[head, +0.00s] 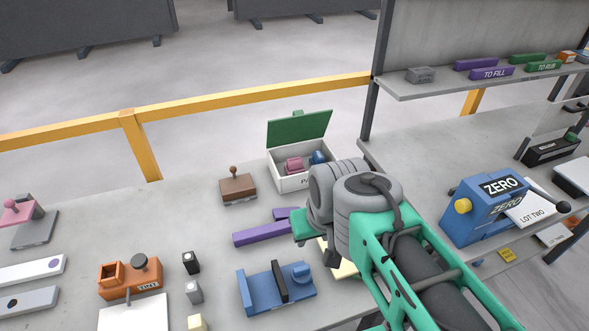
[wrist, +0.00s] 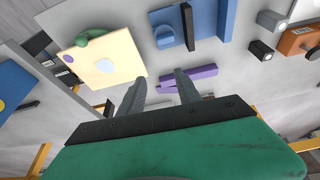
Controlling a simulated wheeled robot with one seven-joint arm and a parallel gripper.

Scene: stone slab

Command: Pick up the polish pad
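No thing carries a readable polish pad label, so I cannot tell for sure which it is.
Purple bars (head: 262,233) and a blue fixture (head: 275,288) lie near my gripper. A brown stamp-like block (head: 238,188) stands left of the box. An orange fixture (head: 130,279) is at front left. A blue ZERO device (head: 487,208) stands right, below a shelf (head: 480,78).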

